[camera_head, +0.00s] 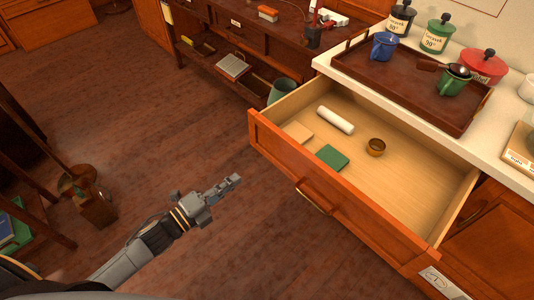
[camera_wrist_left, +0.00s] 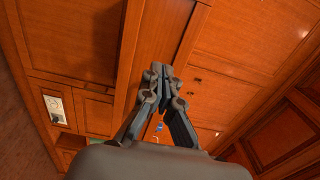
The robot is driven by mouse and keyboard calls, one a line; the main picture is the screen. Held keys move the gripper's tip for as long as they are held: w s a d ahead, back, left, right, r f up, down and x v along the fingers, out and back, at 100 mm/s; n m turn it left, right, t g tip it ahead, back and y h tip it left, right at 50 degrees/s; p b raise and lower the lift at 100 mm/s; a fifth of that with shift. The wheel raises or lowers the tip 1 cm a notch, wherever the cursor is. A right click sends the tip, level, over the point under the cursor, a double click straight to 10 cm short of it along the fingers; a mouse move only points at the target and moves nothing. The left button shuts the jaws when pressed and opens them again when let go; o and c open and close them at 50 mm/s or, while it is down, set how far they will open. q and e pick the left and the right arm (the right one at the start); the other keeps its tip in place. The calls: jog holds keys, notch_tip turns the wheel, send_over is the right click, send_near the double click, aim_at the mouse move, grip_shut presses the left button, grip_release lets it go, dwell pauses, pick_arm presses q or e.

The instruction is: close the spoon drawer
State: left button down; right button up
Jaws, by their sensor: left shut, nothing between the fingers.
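The wooden drawer (camera_head: 345,220) stands pulled out from the cabinet under the white counter in the head view. It has a bar handle (camera_head: 314,196) on its front and a label with a spoon-like drawing (camera_head: 437,281) near its right end. My right gripper is not in view.
A brown tray (camera_head: 400,87) with a blue mug (camera_head: 384,46), a green mug (camera_head: 454,81) and a spoon stands on the counter (camera_head: 352,80). Canisters stand behind. A dark desk (camera_head: 285,40) stands at the back. The floor (camera_head: 150,110) left of the drawer is clear.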

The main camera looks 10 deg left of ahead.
aim_at(275, 150)
pick_arm(q)
jog(key=p+x, duration=0.1)
jog(key=x, duration=1)
jog(key=shift+w+r, duration=0.1)
jog(key=shift+w+d, duration=0.4)
jog(key=shift+w, duration=0.15)
jog(key=shift+d, duration=0.1)
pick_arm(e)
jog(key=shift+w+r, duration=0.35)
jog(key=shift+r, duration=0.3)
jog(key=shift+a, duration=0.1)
pick_arm(q)
jog(key=shift+w, duration=0.1)
